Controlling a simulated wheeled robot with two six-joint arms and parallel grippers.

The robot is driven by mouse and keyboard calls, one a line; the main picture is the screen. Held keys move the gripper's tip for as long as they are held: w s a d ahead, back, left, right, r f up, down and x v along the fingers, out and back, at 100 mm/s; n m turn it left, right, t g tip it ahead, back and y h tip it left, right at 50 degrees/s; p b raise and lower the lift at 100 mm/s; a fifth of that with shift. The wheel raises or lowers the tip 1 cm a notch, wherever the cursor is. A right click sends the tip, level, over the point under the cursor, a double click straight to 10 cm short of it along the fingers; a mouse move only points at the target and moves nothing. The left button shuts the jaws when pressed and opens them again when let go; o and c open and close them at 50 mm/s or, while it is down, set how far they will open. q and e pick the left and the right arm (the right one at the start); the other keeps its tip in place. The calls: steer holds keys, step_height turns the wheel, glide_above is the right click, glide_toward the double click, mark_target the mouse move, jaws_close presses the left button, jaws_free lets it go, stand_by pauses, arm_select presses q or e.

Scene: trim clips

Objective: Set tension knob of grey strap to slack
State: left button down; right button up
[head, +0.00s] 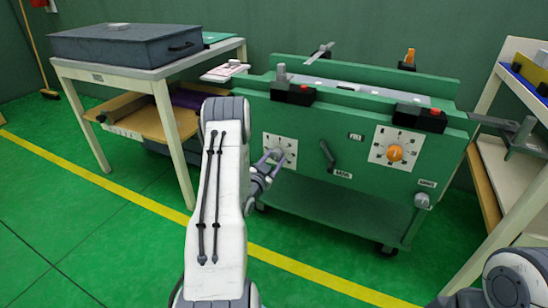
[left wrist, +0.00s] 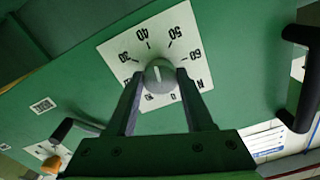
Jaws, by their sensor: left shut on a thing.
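A grey round knob (left wrist: 160,76) sits on a white dial plate (left wrist: 182,22) marked with numbers, among them 30, 40, 50 and 60. A pale pointer line shows on the knob's face. My left gripper (left wrist: 160,82) has one finger on each side of the knob and is shut on it. In the head view the left gripper (head: 275,158) reaches the left dial plate (head: 290,142) on the green machine (head: 340,200), and mostly hides the knob there. I cannot clearly make out a grey strap. My right gripper is out of view.
An orange knob (head: 395,153) on a second dial and a dark lever handle (head: 327,155) are on the same panel. A white-framed bench (head: 165,70) with a dark case (head: 127,45) stands at left, a shelf (head: 510,180) at right. The floor in front is clear.

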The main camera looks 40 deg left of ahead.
arm_select(q)
steer(key=n+p, duration=0.2)
steer(key=n, duration=0.2)
steer(key=shift+d+n, duration=0.1)
steer(key=shift+n, duration=0.3)
steer(key=n+p, duration=0.2)
steer(key=n, duration=0.3)
steer(key=n+p, duration=0.2)
steer(key=n, duration=0.3)
steer(key=shift+d, duration=0.1)
steer(key=n+p, duration=0.2)
steer(key=n, duration=0.2)
steer(key=n+p, duration=0.1)
steer(key=n, duration=0.4)
steer(key=shift+r+p, duration=0.1)
steer(key=shift+p, duration=0.2)
steer(key=n+p, duration=0.1)
steer(key=n, duration=0.3)
steer(key=shift+n, duration=0.3)
steer(key=n+p, duration=0.1)
steer(key=n, duration=0.4)
steer(key=n+p, duration=0.1)
steer(key=n, duration=0.3)
steer(key=shift+n, duration=0.4)
